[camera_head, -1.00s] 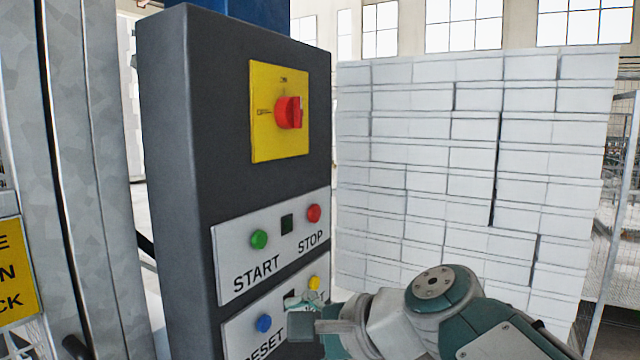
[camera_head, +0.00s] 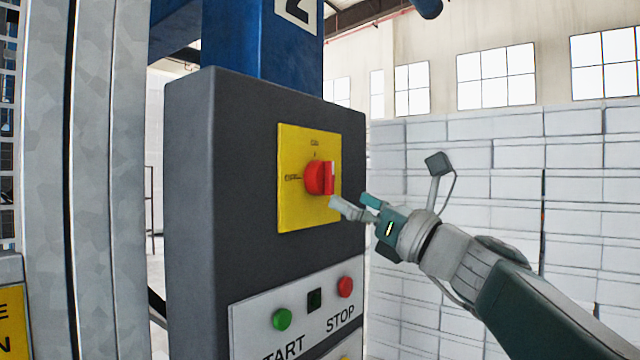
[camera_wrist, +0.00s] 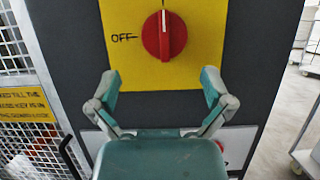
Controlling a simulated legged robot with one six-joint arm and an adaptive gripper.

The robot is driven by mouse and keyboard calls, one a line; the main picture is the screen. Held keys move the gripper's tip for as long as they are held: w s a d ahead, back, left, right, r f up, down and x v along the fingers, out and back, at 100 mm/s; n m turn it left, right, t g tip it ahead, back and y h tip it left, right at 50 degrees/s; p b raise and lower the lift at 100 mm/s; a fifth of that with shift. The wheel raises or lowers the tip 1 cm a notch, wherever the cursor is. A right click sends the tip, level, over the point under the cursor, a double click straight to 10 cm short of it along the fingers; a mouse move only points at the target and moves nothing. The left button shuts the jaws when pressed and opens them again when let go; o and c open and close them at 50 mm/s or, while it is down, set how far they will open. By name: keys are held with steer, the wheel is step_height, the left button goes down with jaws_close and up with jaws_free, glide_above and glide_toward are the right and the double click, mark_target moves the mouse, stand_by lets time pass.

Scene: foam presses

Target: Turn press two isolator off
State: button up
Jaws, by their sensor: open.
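The isolator is a red rotary knob (camera_head: 319,178) on a yellow plate (camera_head: 296,210), high on a dark grey control box (camera_head: 222,230). In the wrist view the red knob (camera_wrist: 164,36) has its white pointer line upright, and "OFF" is printed to its left. My gripper (camera_head: 352,205) is to the right of and slightly below the knob in the head view, apart from it. In the wrist view its two fingers (camera_wrist: 158,88) are spread wide and empty, just below the knob, one on each side. A "2" sign (camera_head: 298,12) shows on the blue column above.
Below the plate is a white panel with a green START button (camera_head: 282,319) and a red STOP button (camera_head: 345,286). White stacked blocks (camera_head: 480,160) stand to the right. A grey metal post (camera_head: 108,200) and a yellow sign (camera_head: 12,322) are at the left.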

mark_target(333, 187)
steer(key=x, duration=0.5)
steer(key=shift+w+d+r, duration=0.2)
steer(key=shift+w+d, duration=0.1)
steer(key=shift+w, duration=0.05)
steer(key=shift+a, duration=0.6)
steer(key=c, duration=1)
